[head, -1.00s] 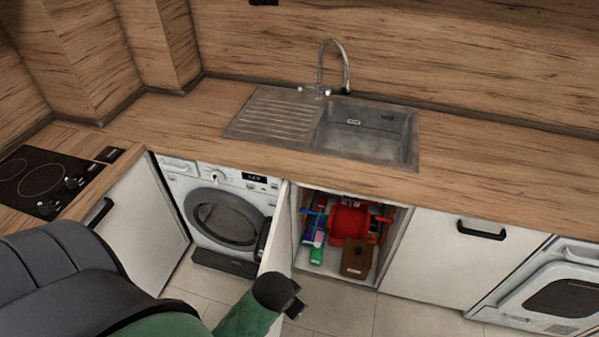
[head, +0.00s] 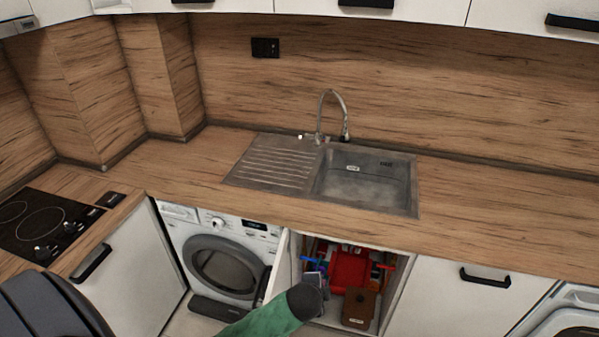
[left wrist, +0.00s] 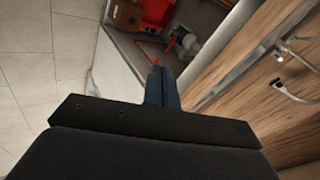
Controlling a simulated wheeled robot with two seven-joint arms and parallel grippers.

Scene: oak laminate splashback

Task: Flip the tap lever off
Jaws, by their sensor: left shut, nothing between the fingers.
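The chrome tap (head: 320,117) stands behind the sink, with a tall curved spout. A thin lever (head: 303,136) seems to stick out to the left of its base, but it is too small to tell its position well. The tap (left wrist: 286,92) also shows at the right edge in the left wrist view. My left gripper (head: 318,282) is low in front of the open cupboard, below the counter edge and well apart from the tap. Its fingers (left wrist: 162,86) are shut and empty. My right gripper is not in view.
The steel sink (head: 363,180) and its drainer are clear. Below, the open cupboard holds a red object (head: 351,268) and a brown box (head: 359,307); its white door (head: 279,265) stands open. A hob (head: 45,222) is at the left. Wall cupboards hang above.

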